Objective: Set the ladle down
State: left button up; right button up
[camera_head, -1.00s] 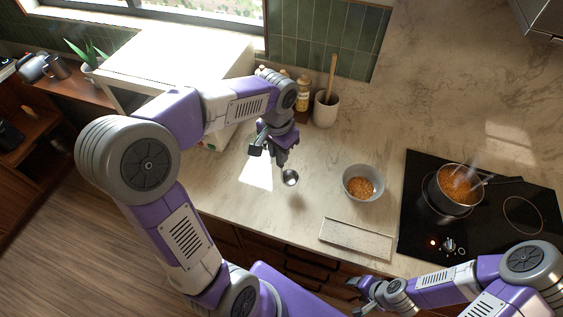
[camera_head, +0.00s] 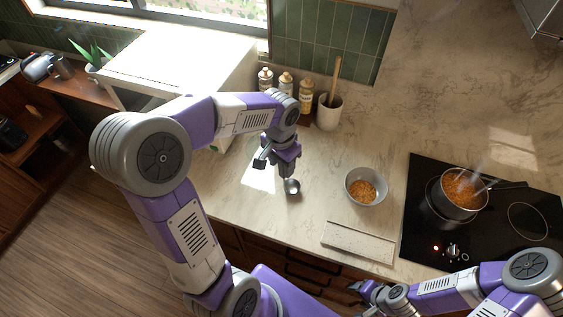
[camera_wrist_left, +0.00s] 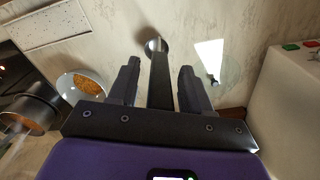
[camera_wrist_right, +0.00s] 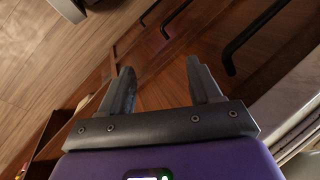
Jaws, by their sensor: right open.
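The ladle has a round metal bowl (camera_head: 292,186), low over or on the counter below my left gripper (camera_head: 285,170). In the left wrist view its dark handle (camera_wrist_left: 161,82) runs between the two fingers of the left gripper. A gap shows on each side of the handle, so the fingers look open around it. The ladle's bowl also shows beyond the fingertips (camera_wrist_left: 155,45). I cannot tell if the bowl touches the counter. My right gripper (camera_head: 361,293) is open and empty, low in front of the cabinet fronts; its fingers show in the right wrist view (camera_wrist_right: 160,82).
A grey bowl of orange food (camera_head: 366,187) stands right of the ladle. A pale rectangular tray (camera_head: 358,242) lies near the counter's front edge. A steaming pot (camera_head: 461,195) sits on the black hob (camera_head: 425,240). Bottles and a utensil crock (camera_head: 328,112) stand behind.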

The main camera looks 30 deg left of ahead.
pick_arm(q)
jog(key=shift+r, duration=0.55)
jog(key=r+p, duration=0.1)
jog(key=r, duration=1)
jog(key=shift+s+r+p, duration=0.15)
jog(key=shift+s+p, duration=0.05)
jog(key=shift+p, duration=0.15)
